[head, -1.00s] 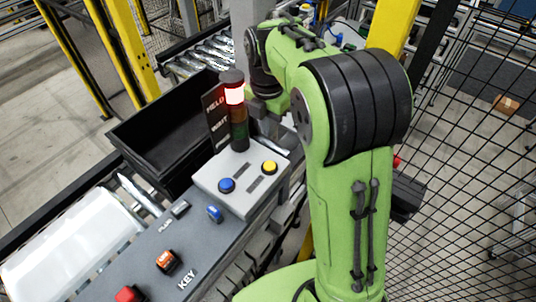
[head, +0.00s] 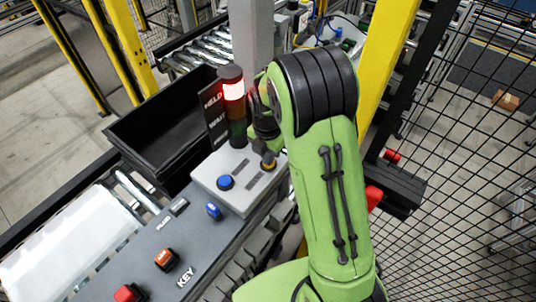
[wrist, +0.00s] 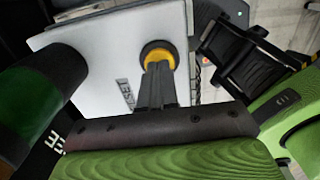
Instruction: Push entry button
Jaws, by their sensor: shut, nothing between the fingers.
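A light grey control box (head: 225,200) carries a blue button (head: 226,182) at its left and a yellow button (head: 269,167) at its right. My gripper (head: 266,158) is shut and empty, pointing down at the yellow button. In the wrist view the closed fingers (wrist: 158,72) overlap the near edge of the yellow button (wrist: 158,52); I cannot tell whether they touch it. A label beside the fingers is partly hidden. The blue button is not seen in the wrist view.
A stack light (head: 232,105) with its red top lit stands behind the box, beside a black sign. The dark panel (head: 165,225) in front holds another blue button (head: 213,210), an orange switch (head: 167,259) and a red button (head: 128,293). A black bin (head: 165,130) is at left.

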